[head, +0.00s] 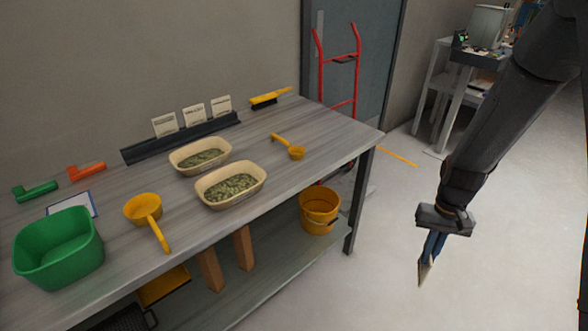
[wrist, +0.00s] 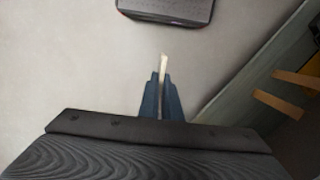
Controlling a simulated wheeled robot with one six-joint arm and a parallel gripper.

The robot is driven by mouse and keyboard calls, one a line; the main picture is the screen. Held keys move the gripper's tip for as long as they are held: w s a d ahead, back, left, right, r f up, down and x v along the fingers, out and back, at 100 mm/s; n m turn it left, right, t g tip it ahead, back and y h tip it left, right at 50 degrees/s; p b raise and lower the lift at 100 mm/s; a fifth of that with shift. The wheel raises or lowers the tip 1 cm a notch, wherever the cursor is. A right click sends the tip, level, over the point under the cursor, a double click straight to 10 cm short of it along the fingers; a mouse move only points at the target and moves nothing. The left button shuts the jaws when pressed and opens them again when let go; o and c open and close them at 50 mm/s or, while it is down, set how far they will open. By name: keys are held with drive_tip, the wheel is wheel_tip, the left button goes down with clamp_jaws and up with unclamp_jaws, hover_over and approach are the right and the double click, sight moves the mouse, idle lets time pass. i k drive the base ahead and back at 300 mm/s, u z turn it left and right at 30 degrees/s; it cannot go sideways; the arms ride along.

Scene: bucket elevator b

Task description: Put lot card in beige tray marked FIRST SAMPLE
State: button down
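My gripper (head: 431,258) hangs over the floor to the right of the table, pointing down. Its blue fingers (wrist: 161,95) are closed on a thin pale card (head: 426,272), which sticks out past the fingertips and shows edge-on in the wrist view (wrist: 163,64). No writing on it can be read. Two beige trays with green contents stand on the table: a nearer one (head: 204,197) and a farther one (head: 177,165). I cannot read a FIRST SAMPLE mark on either. Three pale cards (head: 194,113) stand upright in a dark rail (head: 145,152) behind the trays.
The table (head: 335,133) also holds a green tub (head: 60,262), yellow scoops (head: 143,207) (head: 296,153), a yellow brush (head: 268,99), and green and orange tools. A yellow bucket (head: 319,215) stands on the lower shelf. A red hand truck (head: 338,58) is behind the table. The table's right end is clear.

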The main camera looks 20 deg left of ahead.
sight(230, 192)
drive_tip(key=z, duration=0.2)
drive_tip(key=k, duration=1.3)
drive_tip(key=u, duration=1.55)
drive_tip(key=i, duration=0.8)
drive_tip(key=z, duration=0.05)
